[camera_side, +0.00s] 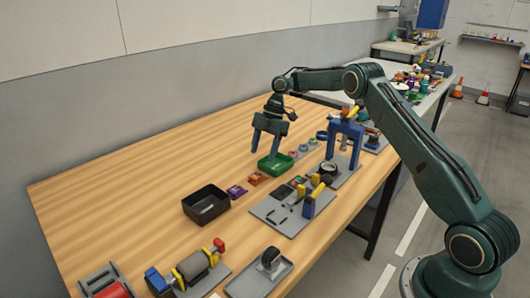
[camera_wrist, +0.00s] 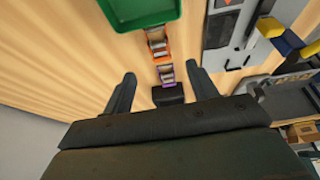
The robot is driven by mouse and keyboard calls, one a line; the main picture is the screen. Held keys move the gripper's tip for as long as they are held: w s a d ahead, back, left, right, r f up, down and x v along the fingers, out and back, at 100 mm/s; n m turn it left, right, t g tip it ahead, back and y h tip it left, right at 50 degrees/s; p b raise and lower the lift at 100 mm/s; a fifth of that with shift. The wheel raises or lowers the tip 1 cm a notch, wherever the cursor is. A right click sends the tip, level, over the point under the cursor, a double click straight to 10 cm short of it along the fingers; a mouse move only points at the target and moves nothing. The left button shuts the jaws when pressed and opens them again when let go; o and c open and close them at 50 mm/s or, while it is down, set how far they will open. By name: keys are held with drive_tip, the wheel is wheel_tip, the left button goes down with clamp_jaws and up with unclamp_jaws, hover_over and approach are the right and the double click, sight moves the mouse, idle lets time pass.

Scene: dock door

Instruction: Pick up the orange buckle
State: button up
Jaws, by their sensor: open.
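The orange buckle (camera_side: 257,179) lies on the wooden table between the green tray (camera_side: 277,166) and a purple piece (camera_side: 237,191). In the wrist view the orange buckle (camera_wrist: 160,52) shows in a column with the green tray (camera_wrist: 140,12) above it and the purple piece (camera_wrist: 166,73) below. My gripper (camera_side: 264,153) is open with its fingers pointing down, near the green tray in the side view. In the wrist view my gripper (camera_wrist: 160,76) has its fingers spread to either side of the column, with nothing held between them.
A black bin (camera_side: 206,207) stands left of the purple piece. A grey tool board (camera_side: 280,212) and a blue press-like frame (camera_side: 345,135) stand to the right. A motor-like assembly (camera_side: 190,270) sits at the front. The table's back left is clear.

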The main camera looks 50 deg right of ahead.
sight(257, 175)
drive_tip(key=shift+x, duration=1.25)
drive_tip(key=shift+x, duration=2.5)
drive_tip(key=shift+r, duration=0.1)
drive_tip(key=c, duration=1.2)
